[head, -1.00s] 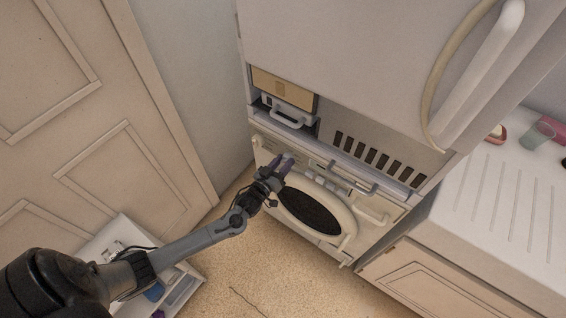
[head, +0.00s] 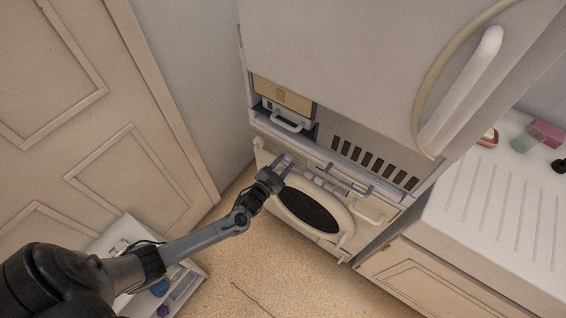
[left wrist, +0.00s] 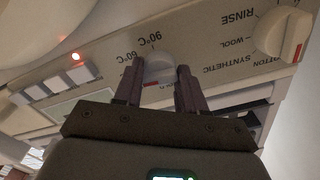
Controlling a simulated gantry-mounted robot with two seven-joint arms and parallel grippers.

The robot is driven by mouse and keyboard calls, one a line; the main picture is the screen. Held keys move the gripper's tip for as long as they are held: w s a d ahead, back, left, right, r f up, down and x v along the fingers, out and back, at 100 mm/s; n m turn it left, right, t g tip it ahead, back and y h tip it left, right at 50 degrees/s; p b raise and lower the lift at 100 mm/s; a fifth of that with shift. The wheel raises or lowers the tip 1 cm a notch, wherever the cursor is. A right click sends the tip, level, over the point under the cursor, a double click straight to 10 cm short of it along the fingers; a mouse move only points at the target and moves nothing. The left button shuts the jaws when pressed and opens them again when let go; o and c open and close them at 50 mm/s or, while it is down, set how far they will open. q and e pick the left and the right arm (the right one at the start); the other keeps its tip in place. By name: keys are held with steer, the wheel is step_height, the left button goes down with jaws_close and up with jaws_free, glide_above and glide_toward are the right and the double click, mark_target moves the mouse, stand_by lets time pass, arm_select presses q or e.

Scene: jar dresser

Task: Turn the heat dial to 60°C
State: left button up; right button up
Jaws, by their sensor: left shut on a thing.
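The heat dial (left wrist: 159,66) is a pale round knob on the front panel of the white washing machine (head: 262,158). In the left wrist view the panel's print is upside down, with 90°C and 60°C beside the dial. The dial's red mark (left wrist: 151,84) is on its lower side in that view, away from both labels. My left gripper (head: 283,165) is at the panel, and in the left wrist view its purple fingers (left wrist: 160,72) stand on either side of the dial, shut on it. My right gripper is not in view.
A second dial (left wrist: 283,34) labelled RINSE, WOOL and SYNTHETIC is beside the heat dial. Buttons with a lit red lamp (left wrist: 75,57) lie on the other side. The round washer door (head: 310,212) is below the panel; a cabinet overhangs above.

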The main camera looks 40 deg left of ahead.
arm_select(q)
steer(key=shift+m+p, duration=1)
steer(key=shift+m, duration=2.9)
steer(key=o, duration=1)
steer(key=shift+o, duration=0.2)
steer(key=shift+s, duration=0.1)
steer(key=s+p, duration=0.1)
steer(key=s, duration=0.9)
steer(key=shift+s+d+p, duration=0.35)
steer(key=shift+d+p, duration=0.05)
steer(key=shift+d, duration=0.05)
